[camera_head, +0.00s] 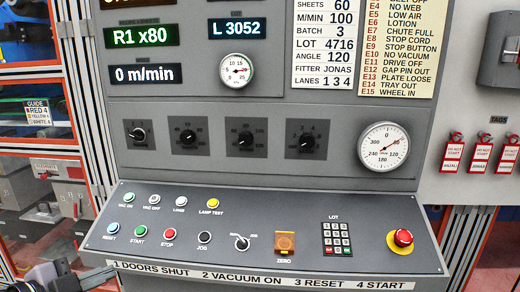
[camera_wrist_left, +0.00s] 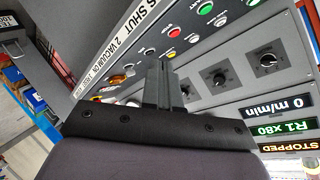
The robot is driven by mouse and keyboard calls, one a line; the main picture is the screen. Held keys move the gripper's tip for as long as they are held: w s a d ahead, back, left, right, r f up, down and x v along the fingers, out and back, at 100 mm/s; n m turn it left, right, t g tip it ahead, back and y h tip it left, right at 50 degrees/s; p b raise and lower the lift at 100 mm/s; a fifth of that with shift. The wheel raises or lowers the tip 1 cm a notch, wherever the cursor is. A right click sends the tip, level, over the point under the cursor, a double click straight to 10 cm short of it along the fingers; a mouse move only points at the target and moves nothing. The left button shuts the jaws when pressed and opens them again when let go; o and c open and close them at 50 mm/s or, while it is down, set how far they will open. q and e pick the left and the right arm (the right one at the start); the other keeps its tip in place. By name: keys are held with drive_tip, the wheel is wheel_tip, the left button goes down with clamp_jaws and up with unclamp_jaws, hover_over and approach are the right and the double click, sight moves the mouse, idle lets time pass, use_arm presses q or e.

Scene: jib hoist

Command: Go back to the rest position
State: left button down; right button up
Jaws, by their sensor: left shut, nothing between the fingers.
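My left gripper (camera_head: 92,278) is at the lower left of the head view, just in front of the lower left edge of the sloped control desk (camera_head: 285,212). Its fingers are together with nothing between them. In the left wrist view the shut fingers (camera_wrist_left: 162,82) stand up in front of the desk and its buttons. I cannot tell whether the fingers touch the desk. My right gripper is in neither view.
The desk carries several coloured buttons, an amber ZERO switch (camera_head: 285,243), a keypad (camera_head: 336,238) and a red stop button (camera_head: 403,238). Dials and displays fill the upright panel behind. Red tags (camera_head: 480,155) hang at the right. An orange-framed rack (camera_head: 40,140) stands at the left.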

use_arm(q)
drive_tip(key=s+d+f+n+y, duration=0.1)
drive_tip(key=s+d+f+n, duration=0.2)
drive_tip(key=f, duration=0.6)
drive_tip(key=s+d+f+n+g+y, duration=0.1)
drive_tip(key=s+d+f+n, duration=0.2)
drive_tip(key=s+f+n, duration=0.2)
drive_tip(key=s+d+f+n+g+y, duration=0.1)
drive_tip(key=s+d+f+n, duration=0.2)
drive_tip(key=s+f, duration=0.5)
wheel_tip(320, 180, down, 6)
drive_tip(key=shift+d+r+n, duration=0.1)
drive_tip(key=shift+d+n, duration=0.15)
drive_tip(key=shift+n, duration=0.25)
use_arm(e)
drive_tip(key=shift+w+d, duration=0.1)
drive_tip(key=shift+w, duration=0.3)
